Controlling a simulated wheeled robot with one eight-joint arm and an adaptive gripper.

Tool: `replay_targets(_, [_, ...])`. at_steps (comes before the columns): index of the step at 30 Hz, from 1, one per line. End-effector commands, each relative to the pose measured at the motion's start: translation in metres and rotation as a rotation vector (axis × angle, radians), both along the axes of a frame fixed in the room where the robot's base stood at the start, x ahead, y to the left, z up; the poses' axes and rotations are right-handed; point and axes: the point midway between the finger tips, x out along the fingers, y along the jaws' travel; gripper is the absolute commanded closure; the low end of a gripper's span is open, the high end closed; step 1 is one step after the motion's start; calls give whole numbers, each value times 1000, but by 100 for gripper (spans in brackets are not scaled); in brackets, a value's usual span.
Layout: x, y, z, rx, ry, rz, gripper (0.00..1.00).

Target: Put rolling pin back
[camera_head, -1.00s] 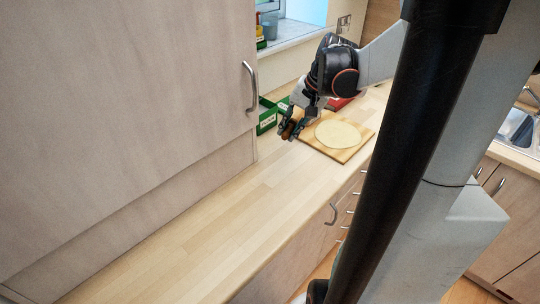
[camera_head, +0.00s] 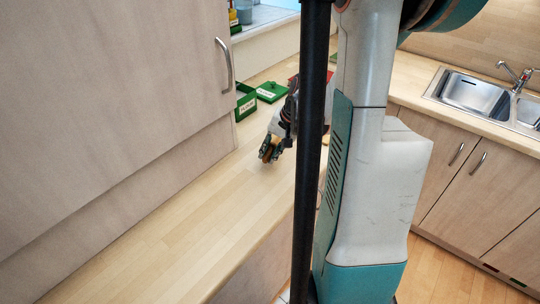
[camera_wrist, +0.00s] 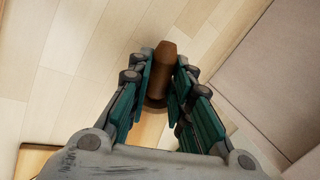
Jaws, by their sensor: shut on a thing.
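My gripper (camera_head: 270,150) is low over the wooden worktop, to the left of my column in the head view. In the wrist view, my gripper (camera_wrist: 160,75) has its teal-padded fingers closed on both sides of the brown rolling pin (camera_wrist: 165,55). One tapered end of the pin points away from the palm; the rest is largely hidden between the fingers. In the head view the pin is too small and covered to make out clearly. I cannot tell whether it touches the worktop.
A green open box (camera_head: 245,103) and a green lid-like piece (camera_head: 271,91) are behind my gripper. A cupboard door (camera_head: 110,90) stands at left. The worktop (camera_head: 165,222) at front left is clear. A sink (camera_head: 474,95) is at right. My column hides most of the board.

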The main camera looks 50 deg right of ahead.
Motion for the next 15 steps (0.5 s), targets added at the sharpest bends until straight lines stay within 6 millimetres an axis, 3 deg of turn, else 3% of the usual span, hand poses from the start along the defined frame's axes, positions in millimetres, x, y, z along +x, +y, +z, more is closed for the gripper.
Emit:
replay_targets(2, [0, 0, -9, -1, 0, 0, 100])
replay_targets(15, [0, 0, -14, -1, 0, 0, 100])
